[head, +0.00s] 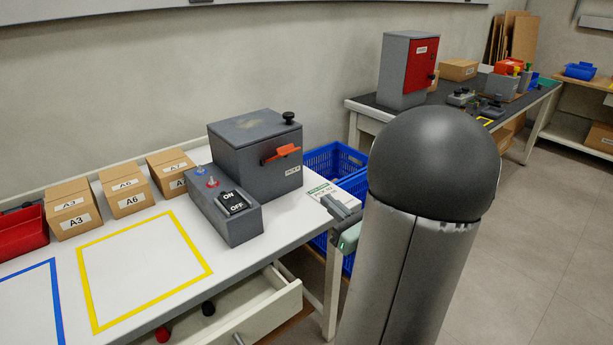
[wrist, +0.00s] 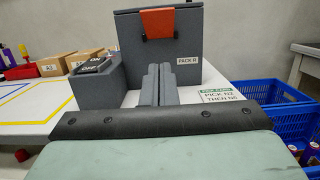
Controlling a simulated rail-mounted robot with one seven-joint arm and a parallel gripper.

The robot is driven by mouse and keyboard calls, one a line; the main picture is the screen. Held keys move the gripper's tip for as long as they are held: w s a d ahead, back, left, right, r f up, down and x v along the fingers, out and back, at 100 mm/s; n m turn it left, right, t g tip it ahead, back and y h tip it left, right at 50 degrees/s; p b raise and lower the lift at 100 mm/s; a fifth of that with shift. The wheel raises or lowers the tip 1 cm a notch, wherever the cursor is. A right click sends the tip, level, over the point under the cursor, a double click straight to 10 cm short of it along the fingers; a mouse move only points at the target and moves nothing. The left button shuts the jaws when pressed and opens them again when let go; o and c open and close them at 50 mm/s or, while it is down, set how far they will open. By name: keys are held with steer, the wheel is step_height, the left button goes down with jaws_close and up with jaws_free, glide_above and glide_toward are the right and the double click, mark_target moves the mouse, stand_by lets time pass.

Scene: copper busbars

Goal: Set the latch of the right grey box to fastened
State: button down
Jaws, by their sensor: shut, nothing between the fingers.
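The right grey box (head: 250,158), labelled PACK R, stands at the right end of the white table with its lid down. Its orange latch (head: 281,153) is on the upper front face and appears to stick out from it. The wrist view shows the box (wrist: 188,45) and the orange latch (wrist: 157,24) straight ahead, beyond the fingers. I cannot tell whether the latch is fastened. My gripper (head: 345,212) is shut and empty, in front of the box and apart from the latch. Its fingers (wrist: 158,84) hide the lower middle of the box front in the wrist view.
A grey switch box (head: 225,208) with an ON/OFF rocker stands left of the box. A pick card (head: 325,192) lies at the table's right end. Blue crates (head: 335,158) stand beyond that edge. A drawer (head: 250,310) is open below. The yellow-outlined area (head: 145,265) is clear.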

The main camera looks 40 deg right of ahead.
glide_toward(281, 152)
steer(key=w+d+f, duration=0.1)
steer(key=w+f, duration=0.2)
steer(key=f, duration=0.1)
steer(key=r, duration=0.1)
steer(key=w+r, duration=0.2)
steer(key=r, duration=0.1)
steer(key=shift+w+d, duration=0.25)
steer(key=shift+d, duration=0.1)
